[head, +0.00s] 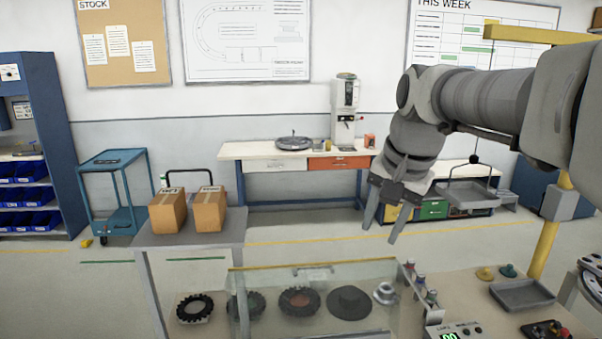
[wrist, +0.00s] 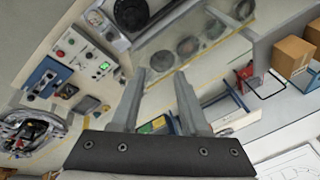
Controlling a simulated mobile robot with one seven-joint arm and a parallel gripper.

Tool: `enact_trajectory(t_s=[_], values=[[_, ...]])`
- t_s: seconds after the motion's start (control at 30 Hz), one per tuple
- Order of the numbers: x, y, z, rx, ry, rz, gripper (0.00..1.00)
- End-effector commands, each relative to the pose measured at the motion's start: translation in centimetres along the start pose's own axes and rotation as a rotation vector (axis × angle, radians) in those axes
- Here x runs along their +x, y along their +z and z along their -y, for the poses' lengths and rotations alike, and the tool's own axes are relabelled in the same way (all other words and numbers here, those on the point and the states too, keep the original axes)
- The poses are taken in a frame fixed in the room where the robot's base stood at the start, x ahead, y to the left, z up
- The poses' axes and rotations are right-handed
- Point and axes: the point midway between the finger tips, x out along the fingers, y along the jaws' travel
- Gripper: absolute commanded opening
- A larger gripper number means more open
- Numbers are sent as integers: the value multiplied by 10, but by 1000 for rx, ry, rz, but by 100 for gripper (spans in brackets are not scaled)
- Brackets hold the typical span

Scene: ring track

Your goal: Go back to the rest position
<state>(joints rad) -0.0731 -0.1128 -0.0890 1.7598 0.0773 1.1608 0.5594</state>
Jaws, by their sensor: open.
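My gripper (head: 388,222) hangs at the end of my grey arm in the right half of the head view. Its two fingers point down and are spread apart with nothing between them. It is above the right end of a clear glass-walled case (head: 312,270). In the wrist view my gripper (wrist: 158,80) also shows two separate fingers with an empty gap.
Two cardboard boxes (head: 209,209) stand on a grey stand at the left. A grey tray (head: 522,294) and small knobs lie on the bench at the right, near a yellow post (head: 548,235). A blue cart (head: 112,190) and a workbench (head: 240,149) stand behind, with open floor between.

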Motion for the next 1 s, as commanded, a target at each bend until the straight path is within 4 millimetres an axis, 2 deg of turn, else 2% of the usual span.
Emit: enact_trajectory(t_s=[0.03,0.27,0.6,0.8,1.0], values=[[0,12,-10,-35,-5,-12,45],[5,64,-50,-222,-14,-62,45],[36,139,-108,-493,5,-140,45],[52,163,-128,-591,22,-169,45],[56,168,-132,-615,27,-175,45]])
